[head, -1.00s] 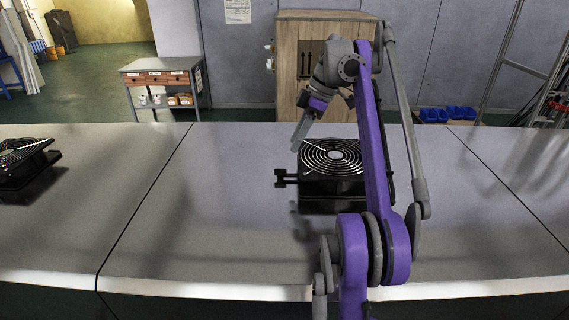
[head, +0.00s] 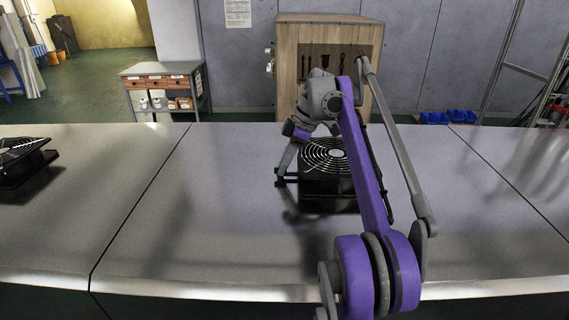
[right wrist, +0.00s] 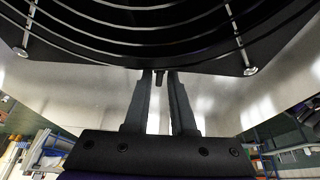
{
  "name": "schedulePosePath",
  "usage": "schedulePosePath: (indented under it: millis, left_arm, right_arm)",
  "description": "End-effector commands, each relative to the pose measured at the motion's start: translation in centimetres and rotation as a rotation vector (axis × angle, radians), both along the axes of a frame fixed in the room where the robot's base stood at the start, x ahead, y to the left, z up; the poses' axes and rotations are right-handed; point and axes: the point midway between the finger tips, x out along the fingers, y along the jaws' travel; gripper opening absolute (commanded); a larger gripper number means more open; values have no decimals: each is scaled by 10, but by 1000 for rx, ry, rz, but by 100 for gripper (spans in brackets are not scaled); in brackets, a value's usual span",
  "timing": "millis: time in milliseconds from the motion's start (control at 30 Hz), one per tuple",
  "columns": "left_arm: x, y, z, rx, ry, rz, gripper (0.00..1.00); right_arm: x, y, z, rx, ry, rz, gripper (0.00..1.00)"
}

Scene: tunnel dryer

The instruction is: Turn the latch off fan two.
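A black fan (head: 326,188) with a round wire guard stands on the grey table, just right of the middle of the head view. A small dark latch (head: 281,182) sticks out from its left side. My right gripper (head: 281,173) reaches down to that latch. In the right wrist view, the two fingers (right wrist: 161,85) are a little apart, with the latch's narrow dark tip (right wrist: 160,77) between their ends. I see no clear grip on it. The fan guard (right wrist: 140,35) fills the top of that view. My left gripper is not in view.
A second black fan (head: 22,160) sits at the left edge on another table section. The table (head: 200,230) between the fans is clear. A wooden cabinet (head: 290,60), a small drawer cart (head: 160,80) and blue bins (head: 447,117) stand behind the table.

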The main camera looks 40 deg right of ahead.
Motion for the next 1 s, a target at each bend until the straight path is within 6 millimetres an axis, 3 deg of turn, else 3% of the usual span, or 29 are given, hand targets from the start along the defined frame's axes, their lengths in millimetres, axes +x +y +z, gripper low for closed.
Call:
schedulePosePath:
  millis: [33,100,667,1000]
  left_arm:
    - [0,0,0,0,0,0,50]
    - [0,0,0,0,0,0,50]
    - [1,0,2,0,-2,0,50]
    - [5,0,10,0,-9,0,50]
  right_arm:
    - [0,0,0,0,0,0,12]
    - [0,0,0,0,0,0,0]
    - [-1,1,0,0,0,-42,0]
    - [-3,3,1,0,-1,-270,0]
